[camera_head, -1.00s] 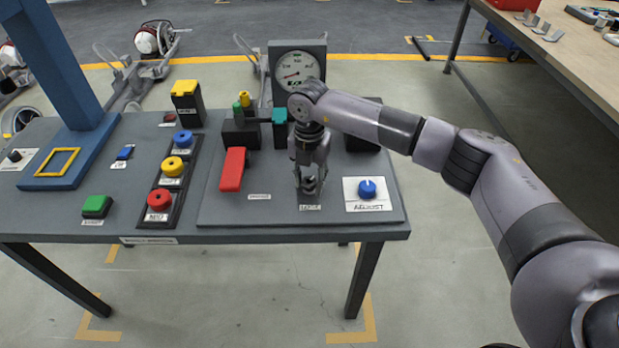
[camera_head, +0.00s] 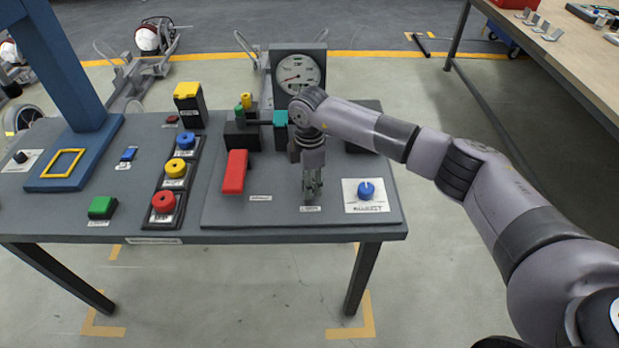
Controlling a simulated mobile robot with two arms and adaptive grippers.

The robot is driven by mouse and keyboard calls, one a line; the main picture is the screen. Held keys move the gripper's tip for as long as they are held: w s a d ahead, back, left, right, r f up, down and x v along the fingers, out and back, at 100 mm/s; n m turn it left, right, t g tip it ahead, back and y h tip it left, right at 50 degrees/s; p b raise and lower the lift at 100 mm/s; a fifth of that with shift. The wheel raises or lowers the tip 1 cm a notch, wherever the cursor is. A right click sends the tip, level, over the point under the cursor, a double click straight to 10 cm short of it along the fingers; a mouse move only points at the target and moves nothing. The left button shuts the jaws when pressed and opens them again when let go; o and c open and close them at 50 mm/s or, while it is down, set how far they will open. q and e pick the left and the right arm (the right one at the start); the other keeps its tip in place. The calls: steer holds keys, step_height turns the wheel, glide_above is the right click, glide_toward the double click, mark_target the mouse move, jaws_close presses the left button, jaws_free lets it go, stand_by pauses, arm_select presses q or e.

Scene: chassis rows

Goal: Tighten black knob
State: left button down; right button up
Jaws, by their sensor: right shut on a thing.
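My right gripper (camera_head: 312,190) points straight down at the front of the grey raised board (camera_head: 230,208), just behind a small white label. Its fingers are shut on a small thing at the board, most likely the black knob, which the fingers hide. Another small black knob (camera_head: 20,157) sits on a white plate at the far left of the table, well away from the gripper. My left gripper is not in view.
A blue knob (camera_head: 366,189) on a white plate is close right of the gripper. A red lever (camera_head: 235,172) is to its left, and a round gauge (camera_head: 297,72) stands behind. Red, yellow and blue buttons line a strip further left.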

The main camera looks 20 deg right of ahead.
steer(key=m, duration=0.1)
steer(key=m+p, duration=0.1)
steer(key=m, duration=0.1)
steer(key=m+p, duration=0.1)
steer(key=m, duration=0.1)
steer(key=shift+w+r, duration=0.25)
steer(key=shift+r, duration=0.1)
steer(key=shift+m, duration=0.3)
steer(key=o, duration=0.8)
steer(key=shift+c, duration=0.2)
steer(key=o, duration=0.4)
steer(key=shift+s+f, duration=0.1)
steer(key=shift+s, duration=0.05)
steer(key=shift+f, duration=0.1)
step_height(320, 180, up, 12)
